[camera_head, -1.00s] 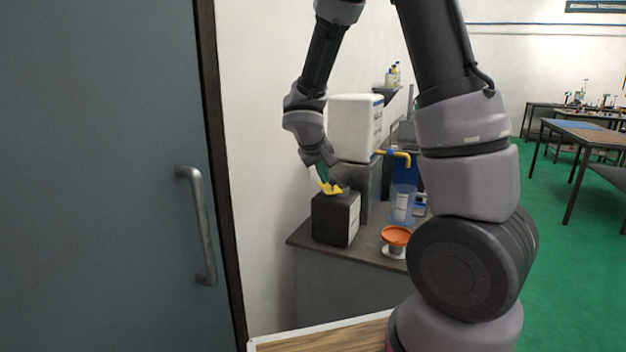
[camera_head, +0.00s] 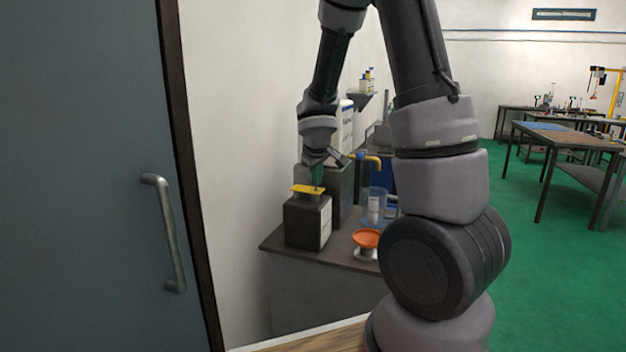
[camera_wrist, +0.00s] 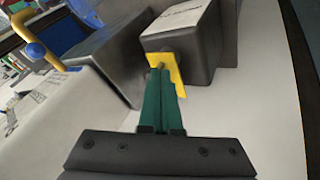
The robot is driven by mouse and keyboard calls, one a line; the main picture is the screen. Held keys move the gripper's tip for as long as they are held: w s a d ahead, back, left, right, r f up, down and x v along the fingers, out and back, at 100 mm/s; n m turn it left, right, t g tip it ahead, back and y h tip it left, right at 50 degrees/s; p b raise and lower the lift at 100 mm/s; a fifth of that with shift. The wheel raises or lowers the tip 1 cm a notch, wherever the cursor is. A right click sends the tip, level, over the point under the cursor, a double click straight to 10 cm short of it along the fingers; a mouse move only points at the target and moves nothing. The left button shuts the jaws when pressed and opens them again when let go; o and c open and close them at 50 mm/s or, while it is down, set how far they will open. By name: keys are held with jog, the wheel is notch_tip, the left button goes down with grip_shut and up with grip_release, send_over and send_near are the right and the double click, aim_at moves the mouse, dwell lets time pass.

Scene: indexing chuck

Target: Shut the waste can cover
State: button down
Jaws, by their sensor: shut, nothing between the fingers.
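The waste can (camera_head: 303,222) is a dark box with a pale label on its side, standing on the dark bench. Its yellow cover (camera_head: 299,188) looks about level, on top of a short neck. In the wrist view the can (camera_wrist: 205,62) shows beyond my fingers, and the yellow cover (camera_wrist: 179,80) is partly hidden by them. My gripper (camera_head: 318,187) points down at the cover, with its green fingers together and empty. In the wrist view its fingertips (camera_wrist: 160,67) overlap the cover; I cannot tell whether they touch it or whether it is fully seated.
An orange dish (camera_head: 367,238) on a pale base stands right of the can, near the bench (camera_head: 345,258) edge. A clear blue container (camera_head: 375,205) and a yellow-handled pipe (camera_head: 366,158) are behind it. A door (camera_head: 80,180) fills the left side.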

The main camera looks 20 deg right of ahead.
jog(key=shift+w+d, duration=0.15)
jog(key=shift+d, duration=0.1)
jog(key=shift+r, duration=0.1)
dwell(0.5)
